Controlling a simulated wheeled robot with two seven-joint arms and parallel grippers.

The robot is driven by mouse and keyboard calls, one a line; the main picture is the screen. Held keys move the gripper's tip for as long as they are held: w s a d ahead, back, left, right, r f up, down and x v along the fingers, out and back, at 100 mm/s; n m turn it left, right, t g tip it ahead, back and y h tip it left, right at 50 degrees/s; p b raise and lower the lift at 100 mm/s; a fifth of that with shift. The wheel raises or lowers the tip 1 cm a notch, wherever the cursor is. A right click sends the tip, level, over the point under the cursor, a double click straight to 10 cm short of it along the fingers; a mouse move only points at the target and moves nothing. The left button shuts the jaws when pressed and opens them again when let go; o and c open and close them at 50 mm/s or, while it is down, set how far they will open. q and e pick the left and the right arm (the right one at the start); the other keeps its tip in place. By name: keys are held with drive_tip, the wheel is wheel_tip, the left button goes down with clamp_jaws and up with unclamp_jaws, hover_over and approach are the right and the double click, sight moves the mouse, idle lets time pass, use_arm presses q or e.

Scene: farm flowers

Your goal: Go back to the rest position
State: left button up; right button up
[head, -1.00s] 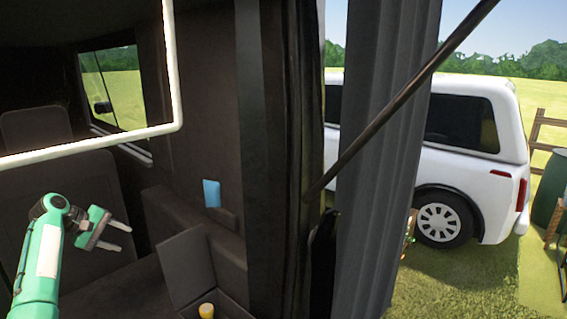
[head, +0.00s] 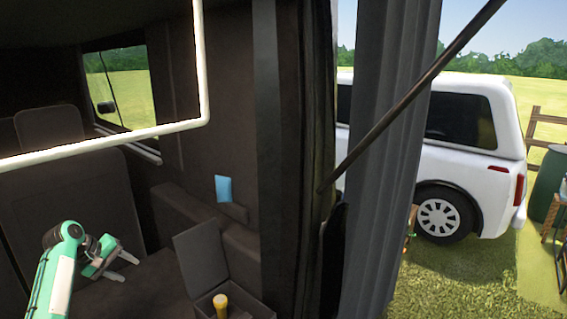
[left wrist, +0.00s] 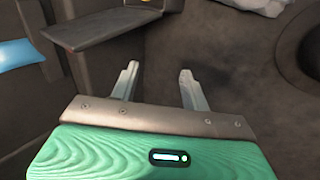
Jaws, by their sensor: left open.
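My left gripper (head: 128,267) is in the lower left of the head view, inside the dark vehicle interior. Its two grey fingers are apart with nothing between them. In the left wrist view, the open fingers (left wrist: 158,75) point over the dark floor and touch nothing. My right gripper is not in view.
An open dark box (head: 201,265) with a yellow-topped item (head: 221,304) stands right of my left gripper. A blue card (head: 223,188) is on the side wall. A white bar (head: 110,144) crosses above. A white car (head: 440,150) is outside.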

use_arm(q)
drive_tip(key=s+d+f+m+g+y, duration=0.1)
drive_tip(key=s+d+f+m+y, duration=0.15)
drive_tip(key=s+d+f, duration=0.65)
drive_tip(key=s+d+f+m+g+y, duration=0.15)
drive_tip(key=s+d+f+m, duration=0.3)
drive_tip(key=s+f, duration=0.75)
drive_tip(key=s+d+r+m, duration=0.1)
drive_tip(key=s+d+r, duration=0.15)
drive_tip(key=s, duration=0.65)
drive_tip(key=s+d+r+m, duration=0.15)
drive_tip(key=s+d, duration=0.25)
drive_tip(key=s, duration=0.4)
drive_tip(key=s+d+r+m, duration=0.1)
drive_tip(key=s+d+r, duration=0.15)
drive_tip(key=s, duration=0.65)
wheel_tip(320, 180, down, 33)
drive_tip(key=s, duration=0.1)
drive_tip(key=s+a+f+g+y, duration=0.1)
drive_tip(key=s+a+f, duration=0.1)
drive_tip(key=s+f, duration=1.6)
drive_tip(key=shift+s+a+m+g, duration=0.35)
drive_tip(key=shift+a, duration=0.05)
